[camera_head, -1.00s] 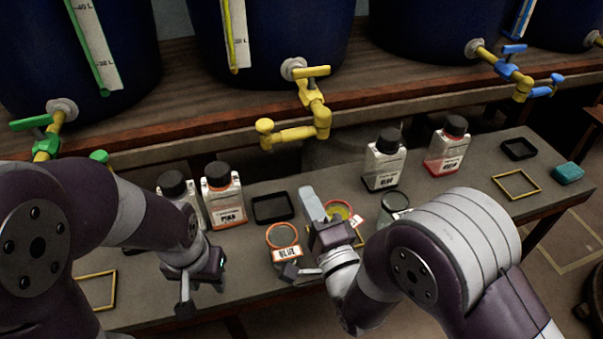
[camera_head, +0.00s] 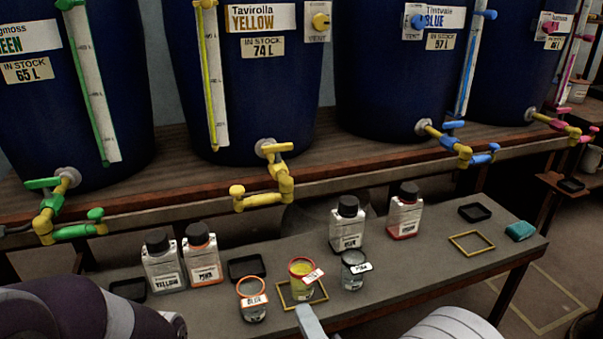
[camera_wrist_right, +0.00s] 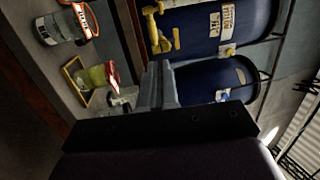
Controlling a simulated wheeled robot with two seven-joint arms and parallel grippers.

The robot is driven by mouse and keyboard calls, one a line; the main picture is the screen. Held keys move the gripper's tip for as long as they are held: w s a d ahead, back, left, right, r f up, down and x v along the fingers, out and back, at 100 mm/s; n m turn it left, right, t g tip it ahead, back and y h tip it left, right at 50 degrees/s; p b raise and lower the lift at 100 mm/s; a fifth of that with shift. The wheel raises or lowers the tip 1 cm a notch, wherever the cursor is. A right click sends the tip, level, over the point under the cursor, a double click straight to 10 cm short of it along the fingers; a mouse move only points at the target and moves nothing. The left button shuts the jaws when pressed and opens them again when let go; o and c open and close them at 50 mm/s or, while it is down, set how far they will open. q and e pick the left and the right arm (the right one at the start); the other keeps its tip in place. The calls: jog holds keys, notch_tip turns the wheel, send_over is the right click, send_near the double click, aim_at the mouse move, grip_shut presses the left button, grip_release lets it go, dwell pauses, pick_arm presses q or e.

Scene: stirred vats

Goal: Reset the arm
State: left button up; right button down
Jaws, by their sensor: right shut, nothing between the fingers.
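My right gripper (camera_head: 309,322) shows as a pale grey finger end at the bottom edge of the head view, below the gold frame. In the right wrist view its fingers (camera_wrist_right: 157,86) are together with nothing between them. My left arm (camera_head: 85,312) shows at the lower left, and its gripper is out of view. A cup of yellow liquid (camera_head: 301,282) with a white tag stands at the gold frame (camera_head: 322,293) on the bench. A cup tagged BLUE (camera_head: 253,308) is left of it, and a grey-looking tagged cup (camera_head: 353,276) is right of it.
Black-capped bottles stand on the bench: a yellow-labelled one (camera_head: 162,268), a pink-labelled one (camera_head: 203,262), and two (camera_head: 346,229) (camera_head: 404,216) farther right. A teal block (camera_head: 520,231) and an empty gold frame (camera_head: 472,244) lie right. Blue vats with taps (camera_head: 266,195) overhang behind.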

notch_tip(320, 180, down, 14)
jog(key=s+d+r+n+g+h, duration=0.1)
jog(key=s+d+n+g+h, duration=0.2)
jog(key=n+g, duration=0.7)
jog(key=s+d+r+n+g+h+p, duration=0.2)
jog(key=s+d+r+n+g+h, duration=0.25)
jog(key=s+d+g, duration=0.5)
pick_arm(q)
notch_tip(320, 180, up, 40)
jog(key=p, duration=3.7)
jog(key=shift+w+a+f+p, duration=0.15)
jog(key=shift+w+p, duration=0.15)
jog(key=shift+p, duration=0.1)
pick_arm(e)
jog(key=w+d+r+t, duration=0.1)
jog(key=w+d+r, duration=0.1)
jog(key=r, duration=1.8)
jog(key=w+d+r+m+t, duration=0.1)
jog(key=w+d+r, duration=0.1)
jog(key=r, duration=1.7)
jog(key=shift+d+r+h, duration=0.3)
jog(key=shift+r+h, duration=0.05)
